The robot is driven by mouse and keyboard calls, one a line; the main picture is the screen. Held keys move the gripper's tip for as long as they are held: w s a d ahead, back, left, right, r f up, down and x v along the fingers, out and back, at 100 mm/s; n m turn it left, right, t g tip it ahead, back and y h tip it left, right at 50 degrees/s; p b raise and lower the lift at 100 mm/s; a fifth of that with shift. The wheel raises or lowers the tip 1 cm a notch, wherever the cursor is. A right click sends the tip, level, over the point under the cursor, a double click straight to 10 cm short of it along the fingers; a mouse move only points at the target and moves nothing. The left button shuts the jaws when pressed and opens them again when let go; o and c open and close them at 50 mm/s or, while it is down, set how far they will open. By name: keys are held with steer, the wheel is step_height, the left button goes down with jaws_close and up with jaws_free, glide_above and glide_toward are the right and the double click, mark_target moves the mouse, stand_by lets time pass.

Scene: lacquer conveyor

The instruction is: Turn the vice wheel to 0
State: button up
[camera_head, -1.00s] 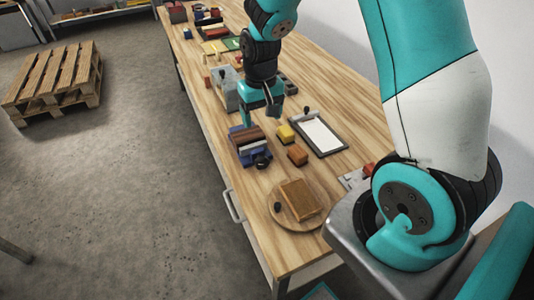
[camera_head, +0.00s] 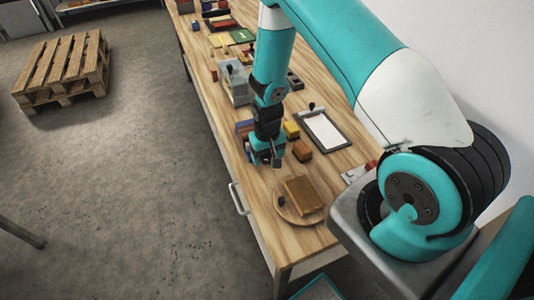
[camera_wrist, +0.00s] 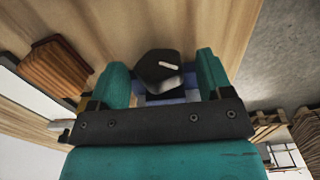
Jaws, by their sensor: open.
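The vice wheel (camera_wrist: 158,68) is a dark knob with a short white mark on its face. In the wrist view it lies between the two teal fingers of my gripper (camera_wrist: 161,72). The fingers are apart, with a visible gap on each side of the wheel. Part of the blue vice (camera_wrist: 172,96) shows behind the wheel. In the head view my gripper (camera_head: 266,160) hangs over the front end of the vice (camera_head: 243,127). The arm hides the wheel and most of the vice there. I cannot read any scale or number.
An orange-brown block (camera_head: 302,151) and a yellow block (camera_head: 291,128) stand right of the gripper. A clipboard (camera_head: 323,131) lies beyond them. A round board (camera_head: 318,216) with a brown block (camera_head: 302,194) is nearer. A grey box (camera_head: 235,84) stands farther back.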

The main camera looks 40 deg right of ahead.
steer(key=shift+f, duration=0.1)
steer(key=c, duration=0.9)
steer(key=shift+a+h, duration=0.1)
steer(key=shift+h, duration=0.2)
steer(key=h+b, duration=0.2)
steer(key=g+h+b, duration=0.1)
steer(key=h, duration=0.1)
steer(key=shift+w+a+f, duration=0.1)
steer(key=shift+a+f, duration=0.15)
steer(key=shift+a, duration=0.05)
steer(key=h+b, duration=0.2)
steer(key=h, duration=0.1)
steer(key=shift+a+b, duration=0.1)
steer(key=shift+b, duration=0.3)
steer(key=shift+g+h+b, duration=0.4)
steer(key=shift+h+b, duration=0.1)
steer(key=shift+h, duration=0.4)
